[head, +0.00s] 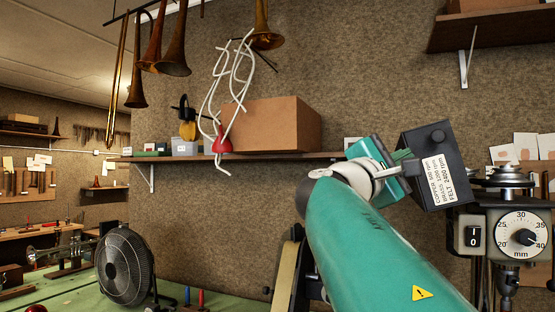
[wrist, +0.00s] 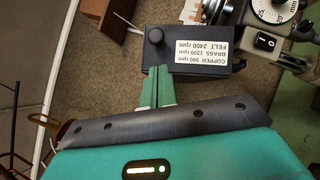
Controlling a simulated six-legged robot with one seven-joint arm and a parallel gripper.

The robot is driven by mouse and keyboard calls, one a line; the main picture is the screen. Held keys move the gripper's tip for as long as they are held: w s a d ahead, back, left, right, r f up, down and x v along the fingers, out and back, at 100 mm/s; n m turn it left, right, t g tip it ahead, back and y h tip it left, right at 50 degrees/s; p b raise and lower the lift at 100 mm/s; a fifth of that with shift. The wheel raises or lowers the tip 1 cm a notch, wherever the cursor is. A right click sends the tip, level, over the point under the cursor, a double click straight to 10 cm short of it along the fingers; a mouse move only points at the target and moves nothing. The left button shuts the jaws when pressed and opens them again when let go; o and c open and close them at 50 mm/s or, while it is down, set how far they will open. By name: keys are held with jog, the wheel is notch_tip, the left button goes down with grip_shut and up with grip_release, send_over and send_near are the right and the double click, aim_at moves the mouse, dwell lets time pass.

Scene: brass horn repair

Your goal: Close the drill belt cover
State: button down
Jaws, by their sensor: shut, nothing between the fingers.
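The drill belt cover (head: 428,140) is a dark box with a white speed label and a round black knob. In the head view it stands tilted, beside and left of the drill's bare pulleys (head: 509,178), so it is open. My gripper (head: 403,156) is at the cover's left side. In the wrist view the cover (wrist: 190,66) lies just beyond my gripper (wrist: 159,70), whose green fingers are shut together with nothing between them. The fingertips overlap the cover's near edge there; I cannot tell whether they touch it.
The drill head with its dial (head: 522,236) and switch (head: 473,236) is at the right. A wall shelf (head: 270,156) holds a cardboard box (head: 275,124). A black fan (head: 125,264) stands on the green bench at lower left. Horns hang at upper left.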

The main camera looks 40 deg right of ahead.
aim_at(442, 136)
jog(key=s+d+r, duration=0.1)
jog(key=d, duration=0.1)
jog(key=s+d+r, duration=0.1)
jog(key=d, duration=0.2)
jog(key=s+d+r, duration=0.1)
jog(key=d+r, duration=0.1)
jog(key=d, duration=0.1)
jog(key=shift+s+d, duration=0.15)
jog(key=shift+d, duration=0.05)
jog(key=shift+s+d, duration=0.2)
jog(key=shift+w, duration=0.1)
